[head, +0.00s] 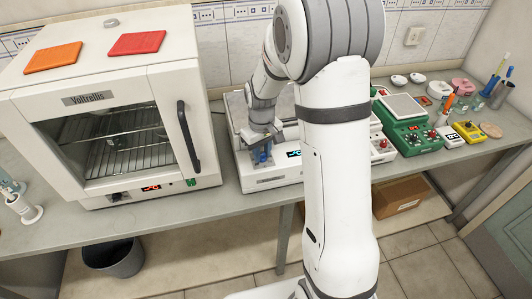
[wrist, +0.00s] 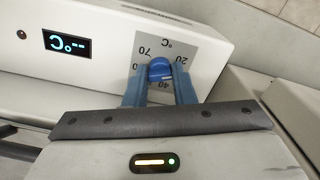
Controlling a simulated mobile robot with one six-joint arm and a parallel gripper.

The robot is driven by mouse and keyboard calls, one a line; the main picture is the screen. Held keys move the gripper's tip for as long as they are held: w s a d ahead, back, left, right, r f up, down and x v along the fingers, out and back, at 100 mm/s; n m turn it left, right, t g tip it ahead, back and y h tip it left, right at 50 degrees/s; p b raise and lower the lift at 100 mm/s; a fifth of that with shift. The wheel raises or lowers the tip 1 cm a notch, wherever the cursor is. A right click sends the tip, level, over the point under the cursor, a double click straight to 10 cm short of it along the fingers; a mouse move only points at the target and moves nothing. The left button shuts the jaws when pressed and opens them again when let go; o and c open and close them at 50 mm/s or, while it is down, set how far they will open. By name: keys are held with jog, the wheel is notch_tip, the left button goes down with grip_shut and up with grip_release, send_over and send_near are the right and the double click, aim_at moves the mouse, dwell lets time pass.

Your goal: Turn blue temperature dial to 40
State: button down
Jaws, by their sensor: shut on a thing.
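The blue temperature dial (wrist: 160,69) sits on a grey scale plate on the front of a white hot-plate-like device (wrist: 205,50). The dial's pointer is not clear. The device's small display (wrist: 67,44) shows dashes and C, upside down. In the head view the device (head: 272,183) stands right of the oven, and my gripper (head: 262,156) hides the dial.
A white oven (head: 110,120) with a black handle stands close on the left, with orange and red pads on top. A green instrument (head: 410,135) and smaller devices stand on the right. The bench's front edge (head: 240,197) runs just before the device.

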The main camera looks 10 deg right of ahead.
jog(key=m+b, duration=0.1)
jog(key=m, duration=0.1)
jog(key=m+b, duration=0.1)
jog(key=m, duration=0.1)
jog(key=shift+w+m, duration=0.2)
jog(key=shift+m, duration=0.1)
jog(key=m+b, duration=0.1)
jog(key=m, duration=0.2)
jog(key=shift+r+m, duration=0.1)
jog(key=shift+m, duration=0.3)
jog(key=m+b, duration=0.1)
jog(key=m, duration=0.3)
jog(key=shift+b, duration=0.35)
jog(key=shift+m+b, duration=0.4)
jog(key=shift+m, duration=1.7)
jog(key=c, duration=1.2)
grip_release()
jog(key=shift+s, duration=0.15)
